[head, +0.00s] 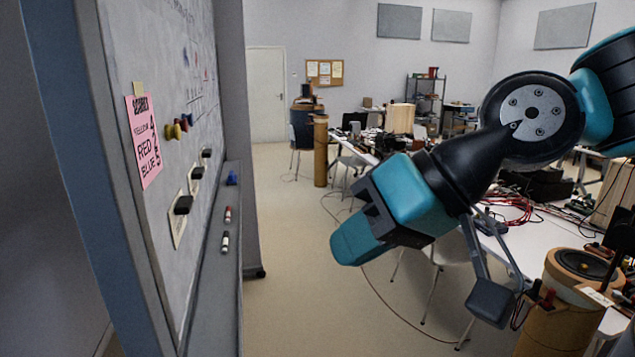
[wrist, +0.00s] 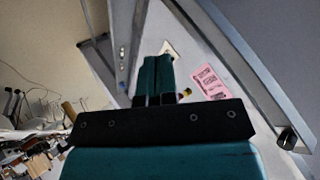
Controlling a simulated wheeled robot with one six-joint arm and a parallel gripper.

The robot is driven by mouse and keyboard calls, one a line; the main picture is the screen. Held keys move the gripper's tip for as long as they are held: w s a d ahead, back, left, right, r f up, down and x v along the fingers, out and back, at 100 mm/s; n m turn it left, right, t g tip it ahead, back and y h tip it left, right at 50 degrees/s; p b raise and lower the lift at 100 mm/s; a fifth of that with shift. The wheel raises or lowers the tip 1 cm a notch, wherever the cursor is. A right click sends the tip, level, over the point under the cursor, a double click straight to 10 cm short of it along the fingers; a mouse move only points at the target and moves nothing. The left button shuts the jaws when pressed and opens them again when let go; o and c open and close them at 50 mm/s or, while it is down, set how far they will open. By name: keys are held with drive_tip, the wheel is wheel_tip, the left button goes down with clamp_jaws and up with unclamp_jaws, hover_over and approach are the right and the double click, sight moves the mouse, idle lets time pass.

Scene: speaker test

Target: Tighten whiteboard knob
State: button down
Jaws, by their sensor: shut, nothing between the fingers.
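The whiteboard (head: 160,60) stands upright on the left in the head view, seen at a steep angle. Several dark knob-like pieces sit on its face, the nearest (head: 183,204) on a cream label. In the wrist view a black knob-like piece (wrist: 287,138) sits on the grey frame at the lower right; I cannot tell which piece is the task's knob. My gripper (head: 352,246) is shut and empty, in the air to the right of the board and apart from it. Its teal fingers (wrist: 153,75) are together in the wrist view and hide part of the board.
A pink sheet (head: 144,140) and small coloured pieces (head: 176,129) are on the board. The board's tray (head: 212,265) holds two markers and a blue item. Cluttered tables (head: 535,255) and chairs stand to the right. Open floor (head: 300,300) lies between.

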drive_tip(key=w+a+r+g+y+p, duration=0.1)
drive_tip(key=w+a+r+y+p, duration=0.15)
drive_tip(key=a+r+y, duration=0.65)
drive_tip(key=w+a+r+g+y+p, duration=0.1)
drive_tip(key=w+a+r+g+p, duration=0.3)
drive_tip(key=r, duration=1.1)
drive_tip(key=s+a+t, duration=0.2)
drive_tip(key=s+a, duration=0.1)
drive_tip(key=a, duration=0.4)
drive_tip(key=shift+m, duration=0.3)
drive_tip(key=shift+a+r, duration=0.1)
